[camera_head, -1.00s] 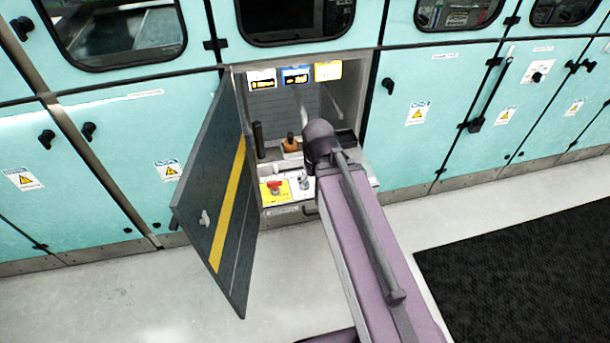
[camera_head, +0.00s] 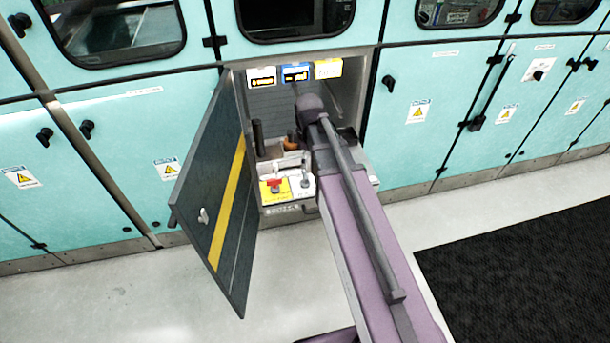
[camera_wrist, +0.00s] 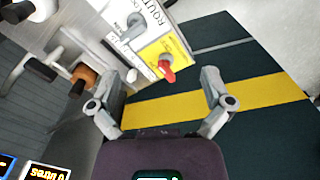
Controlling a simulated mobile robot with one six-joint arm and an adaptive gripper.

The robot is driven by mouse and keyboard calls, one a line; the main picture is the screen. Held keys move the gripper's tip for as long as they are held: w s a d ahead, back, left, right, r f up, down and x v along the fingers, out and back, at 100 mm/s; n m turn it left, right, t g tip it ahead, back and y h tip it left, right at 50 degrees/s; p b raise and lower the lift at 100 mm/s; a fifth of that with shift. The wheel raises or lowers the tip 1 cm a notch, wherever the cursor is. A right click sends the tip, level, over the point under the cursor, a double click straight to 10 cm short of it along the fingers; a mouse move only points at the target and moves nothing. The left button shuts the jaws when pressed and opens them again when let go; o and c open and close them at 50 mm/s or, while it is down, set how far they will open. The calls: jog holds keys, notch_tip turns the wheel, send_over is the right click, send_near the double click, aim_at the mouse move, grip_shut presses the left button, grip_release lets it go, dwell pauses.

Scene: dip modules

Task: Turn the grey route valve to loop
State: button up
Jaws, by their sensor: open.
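The grey route valve (camera_head: 305,181) stands on a white plate at the front of the open bay, right of a red-handled valve (camera_head: 275,184) on a yellow plate. In the wrist view the grey valve (camera_wrist: 134,27) is near the top, beside printing that reads in part "ROUT". The red handle (camera_wrist: 167,68) appears between my fingertips in that view, but I cannot tell the distance to it. My gripper (camera_wrist: 169,76) is open and empty, and the grey valve lies beyond its left finger. In the head view my arm hides the gripper. The valve's position marks are not readable.
The dark bay door (camera_head: 220,195) with a yellow stripe hangs open at the left and fills much of the wrist view's background. A brown-orange knob (camera_wrist: 84,76) and a black upright cylinder (camera_head: 258,138) stand deeper in the bay. Lit displays (camera_head: 296,74) hang above.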

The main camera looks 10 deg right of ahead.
aim_at(305, 174)
jog(key=shift+w+d+f+n, duration=0.1)
jog(key=shift+w+f+n, duration=0.05)
jog(key=shift+w+n, duration=1.35)
jog(key=shift+w+d+f+n, duration=0.1)
jog(key=shift+w+f+n, duration=0.05)
jog(key=shift+w+n, duration=1.3)
jog(key=shift+s+f+b, duration=0.15)
jog(key=shift+s+b, duration=0.05)
jog(key=shift+b, duration=0.15)
notch_tip(305, 174, down, 14)
jog(key=b, duration=1.3)
jog(key=shift+r, duration=0.25)
jog(key=shift+b, duration=0.3)
jog(key=shift+c, duration=0.2)
jog(key=c, duration=0.9)
